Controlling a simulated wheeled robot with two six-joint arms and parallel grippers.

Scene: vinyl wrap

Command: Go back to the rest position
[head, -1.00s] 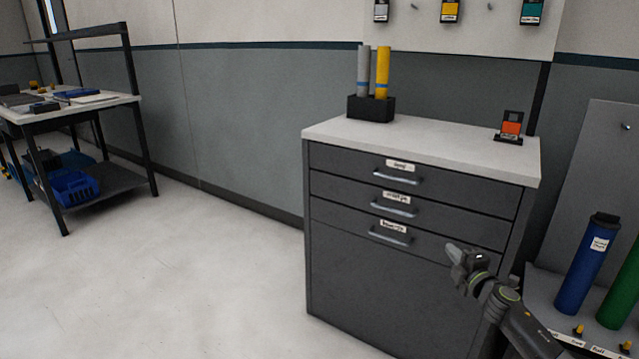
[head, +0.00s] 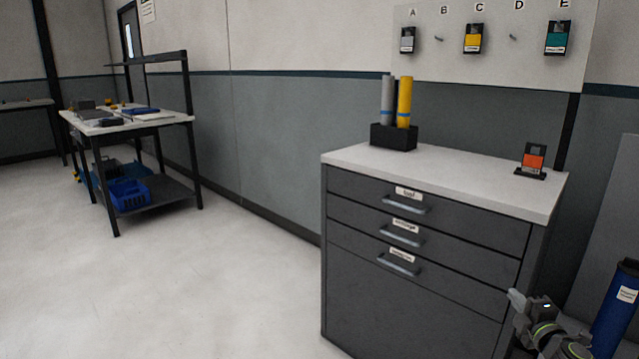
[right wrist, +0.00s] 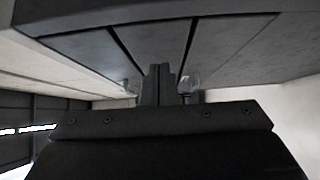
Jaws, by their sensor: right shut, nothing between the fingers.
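My right gripper (head: 519,300) shows at the lower right of the head view, in front of the right part of the grey drawer cabinet (head: 420,290). Its fingers are shut and hold nothing. In the right wrist view the shut fingers (right wrist: 160,82) point at the cabinet's drawer fronts (right wrist: 150,45), which fill the upper part. The cabinet's drawers look closed in the head view. My left gripper is not in view.
A black holder (head: 393,136) with a grey and a yellow roll and a small stand with an orange card (head: 534,160) are on the cabinet top. A blue roll (head: 615,310) stands at the right. A workbench (head: 130,122) is at the left. The floor (head: 200,290) between is clear.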

